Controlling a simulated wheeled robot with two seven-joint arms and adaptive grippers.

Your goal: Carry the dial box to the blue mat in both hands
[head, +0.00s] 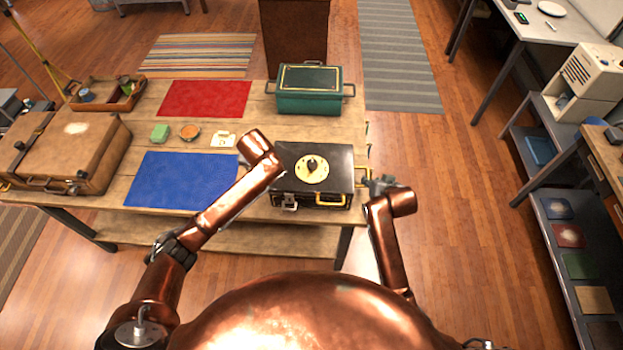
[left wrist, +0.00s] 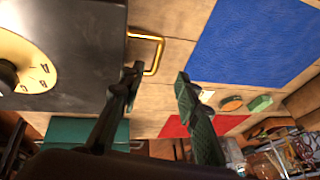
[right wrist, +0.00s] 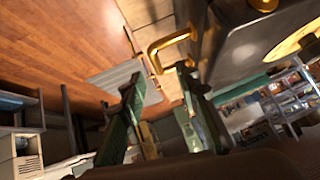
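The dial box (head: 335,158) is black with a cream dial on top and stands at the right end of the wooden table. The blue mat (head: 180,181) lies flat and empty to its left. My left gripper (left wrist: 160,74) is open at the box's left side, with the brass side handle (left wrist: 160,51) just ahead of its fingers; my own arm hides it in the head view. My right gripper (head: 379,185) is at the box's right side. In the right wrist view its fingers (right wrist: 160,76) are apart, near the right brass handle (right wrist: 153,54).
A green box (head: 309,101) stands behind the dial box. A brown case (head: 85,145) is at the left.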

